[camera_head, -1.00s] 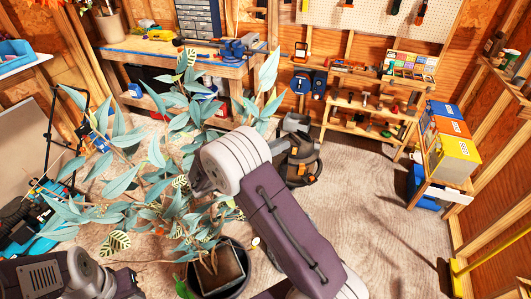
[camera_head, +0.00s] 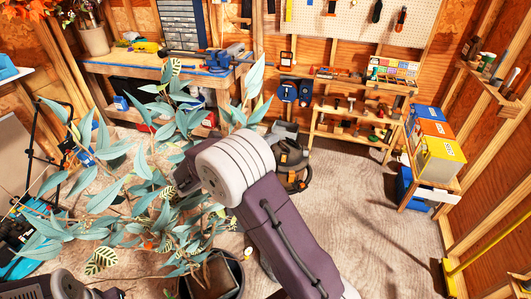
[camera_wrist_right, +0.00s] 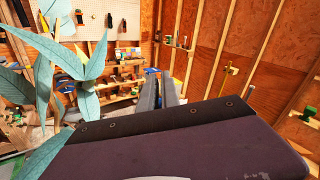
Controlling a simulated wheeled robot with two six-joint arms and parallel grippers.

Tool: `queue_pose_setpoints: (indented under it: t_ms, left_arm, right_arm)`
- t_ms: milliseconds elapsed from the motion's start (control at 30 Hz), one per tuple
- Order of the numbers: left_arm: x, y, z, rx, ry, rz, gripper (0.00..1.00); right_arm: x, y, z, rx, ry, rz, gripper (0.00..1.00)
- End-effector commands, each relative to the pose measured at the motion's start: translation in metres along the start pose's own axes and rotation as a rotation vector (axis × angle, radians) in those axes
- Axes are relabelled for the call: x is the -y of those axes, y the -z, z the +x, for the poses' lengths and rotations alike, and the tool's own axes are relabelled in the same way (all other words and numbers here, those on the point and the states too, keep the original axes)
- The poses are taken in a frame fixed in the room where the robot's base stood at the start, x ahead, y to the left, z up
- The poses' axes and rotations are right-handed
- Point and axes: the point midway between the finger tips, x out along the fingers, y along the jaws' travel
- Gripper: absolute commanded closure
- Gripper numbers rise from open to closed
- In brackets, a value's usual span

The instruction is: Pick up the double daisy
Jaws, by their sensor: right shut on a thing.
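I cannot make out a double daisy for certain. A small pale and yellow spot (camera_head: 248,252) beside the dark plant pot may be a flower, but it is too small to tell. My right gripper (camera_wrist_right: 160,92) shows in the right wrist view as two narrow grey fingers close together, pointing away from the camera beyond a dark purple arm part. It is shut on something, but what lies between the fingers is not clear. In the head view my own right arm hides the fingertips. Only part of my left arm shows at the bottom left; its gripper is out of view.
A large leafy plant (camera_head: 150,190) fills the left and middle, growing around the dark pot (camera_head: 235,292). A workbench (camera_head: 180,62), a tool shelf (camera_head: 350,135) and a stand with colored boxes (camera_head: 437,150) line the walls. Carpeted floor (camera_head: 365,220) is clear at the right.

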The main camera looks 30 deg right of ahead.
Motion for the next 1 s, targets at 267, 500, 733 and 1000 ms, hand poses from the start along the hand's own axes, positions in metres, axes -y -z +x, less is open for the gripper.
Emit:
queue_pose_setpoints:
  t_ms: [267,500,733,1000]
  left_arm:
    - [0.000,-0.002,0.020,0.000,0.000,0.000,0.64]
    - [0.001,-0.003,0.025,0.000,0.000,0.000,0.64]
    - [0.001,-0.003,0.025,0.000,0.000,0.000,0.64]
    - [0.001,-0.003,0.025,0.000,0.000,0.000,0.64]
  right_arm:
    - [0.071,-0.015,0.034,-0.002,0.005,0.001,1.00]
    - [0.108,-0.029,0.051,-0.001,0.003,-0.002,1.00]
    - [0.114,-0.031,0.054,-0.001,0.002,-0.005,1.00]
    - [0.113,-0.028,0.053,-0.001,0.003,-0.006,1.00]
